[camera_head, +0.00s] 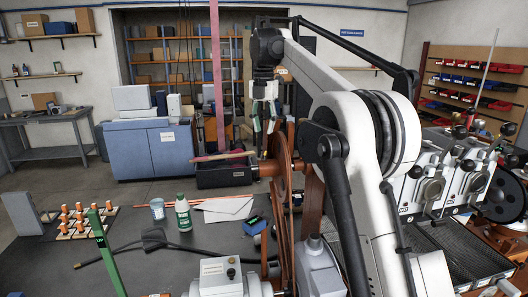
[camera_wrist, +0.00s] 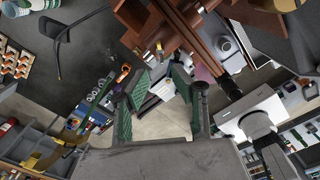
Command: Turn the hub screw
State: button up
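A large copper-brown wheel (camera_head: 284,225) stands upright on the dark bench, seen nearly edge-on, with a thick hub (camera_head: 268,170) sticking out to its left. My gripper (camera_head: 264,124) points down above the hub and is apart from it. In the wrist view my gripper (camera_wrist: 162,88) is open, with green pads on both fingers and nothing between them. Beyond the fingertips there is brown structure (camera_wrist: 203,40) with a small brass-coloured part (camera_wrist: 158,48). It may be the hub screw, but I cannot tell for sure. I cannot make out the screw in the head view.
A black bin (camera_head: 222,176) stands behind the hub, with a long rod across it. A green-labelled bottle (camera_head: 183,213), a can (camera_head: 158,209) and a black cable (camera_head: 150,242) are on the bench left. A grey motor unit (camera_head: 222,277) is in front, the roaster machines (camera_head: 440,180) at right.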

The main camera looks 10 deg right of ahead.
aim_at(264, 153)
jog(key=shift+f+p, duration=0.65)
jog(key=shift+f, duration=3.7)
jog(key=shift+c, duration=0.5)
grip_shut()
